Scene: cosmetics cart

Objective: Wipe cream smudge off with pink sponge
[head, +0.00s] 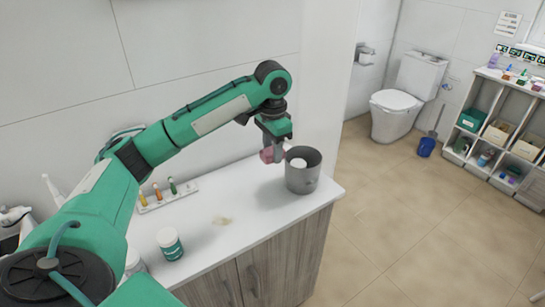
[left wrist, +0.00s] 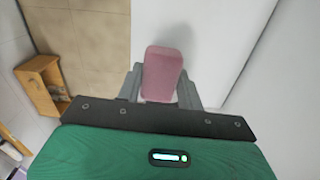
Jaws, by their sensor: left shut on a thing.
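My left gripper (head: 270,150) is shut on the pink sponge (head: 267,155) and holds it above the back right part of the white counter. The sponge (left wrist: 163,75) also shows between the fingers of the left gripper (left wrist: 160,90) in the left wrist view. The cream smudge (head: 222,221) is a pale beige patch on the counter, left of and nearer than the gripper, apart from the sponge. My right gripper is not in view.
A grey metal bin (head: 303,178) with something white inside stands just right of the sponge. A jar with a teal label (head: 170,244) stands left of the smudge. A tray of small bottles (head: 168,195) is at the wall. The counter (head: 250,235) around the smudge is clear.

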